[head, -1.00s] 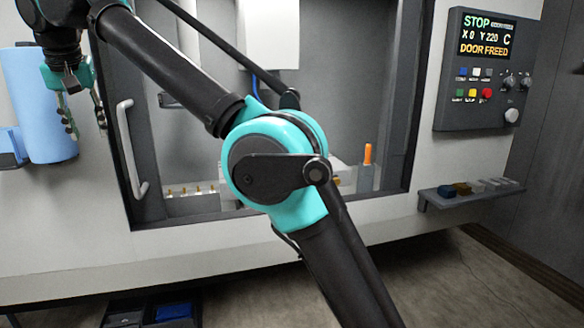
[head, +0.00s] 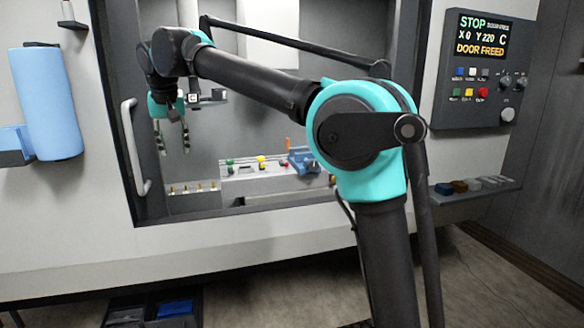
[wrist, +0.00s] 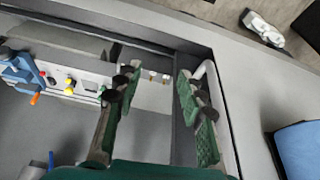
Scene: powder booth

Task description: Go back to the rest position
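My gripper (head: 172,136) hangs in front of the booth opening (head: 235,130), near its left side in the head view, with its fingers pointing down. In the wrist view my gripper (wrist: 155,120) has its two green-padded fingers spread apart with nothing between them. The door handle (head: 134,148) stands just left of the gripper in the head view; the white handle (wrist: 212,95) shows right behind the right finger in the wrist view. I cannot tell how far it is from the finger.
Inside the booth are a blue clamp-like fixture (head: 303,160) and a panel with coloured knobs (head: 262,176). A blue roll (head: 47,105) hangs at left. A control panel (head: 477,70) and a small shelf (head: 475,190) are at right.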

